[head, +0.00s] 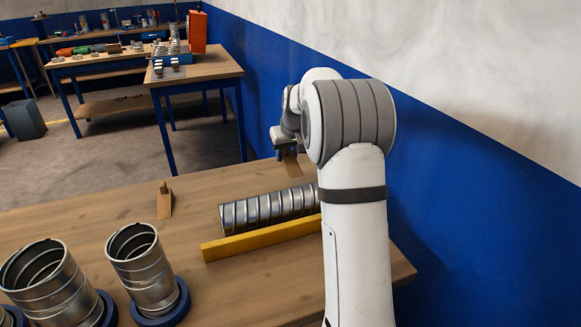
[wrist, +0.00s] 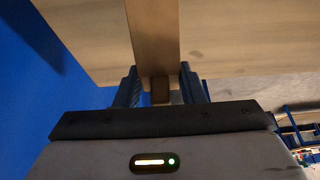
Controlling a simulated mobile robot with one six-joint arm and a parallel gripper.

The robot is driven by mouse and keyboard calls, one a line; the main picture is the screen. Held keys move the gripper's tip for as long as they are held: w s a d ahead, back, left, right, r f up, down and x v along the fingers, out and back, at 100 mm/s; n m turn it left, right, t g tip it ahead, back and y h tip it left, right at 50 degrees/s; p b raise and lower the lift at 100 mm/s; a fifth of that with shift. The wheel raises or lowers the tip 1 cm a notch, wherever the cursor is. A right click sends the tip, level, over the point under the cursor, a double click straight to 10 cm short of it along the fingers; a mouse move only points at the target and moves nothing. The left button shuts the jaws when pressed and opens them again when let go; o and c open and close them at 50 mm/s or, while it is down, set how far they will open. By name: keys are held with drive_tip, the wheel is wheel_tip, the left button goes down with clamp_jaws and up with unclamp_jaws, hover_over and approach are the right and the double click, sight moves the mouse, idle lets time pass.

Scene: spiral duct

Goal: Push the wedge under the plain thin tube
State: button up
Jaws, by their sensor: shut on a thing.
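My gripper (head: 285,143) is over the far right part of the workbench and is shut on a wooden wedge (head: 293,166). In the wrist view the wedge (wrist: 153,40) sticks out from between the two fingers. A ribbed silver tube (head: 265,210) lies on the bench, nearer than the wedge and below it in the picture; my arm hides its right end. I cannot tell whether this is the plain thin tube. A second wooden wedge (head: 165,203) stands on the bench to the left of the lying tube, apart from it.
A yellow bar (head: 262,237) lies along the tube's near side. Metal tubes (head: 142,270) (head: 50,285) stand upright in blue ring bases at the front left. A blue wall (head: 440,210) runs close on the right. The bench between the second wedge and the back edge is clear.

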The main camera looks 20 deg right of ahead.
sight(287, 183)
drive_tip(key=shift+r, duration=0.6)
drive_tip(key=shift+s+f+b, duration=0.15)
drive_tip(key=shift+f+b, duration=3.3)
drive_tip(key=shift+f, duration=1.35)
drive_tip(key=shift+s, duration=0.25)
drive_tip(key=shift+s+b, duration=1.5)
drive_tip(key=shift+s, duration=1.25)
drive_tip(key=shift+s, duration=0.25)
drive_tip(key=shift+s, duration=0.15)
drive_tip(key=o, duration=1.2)
drive_tip(key=shift+c, duration=0.2)
drive_tip(key=shift+r, duration=0.1)
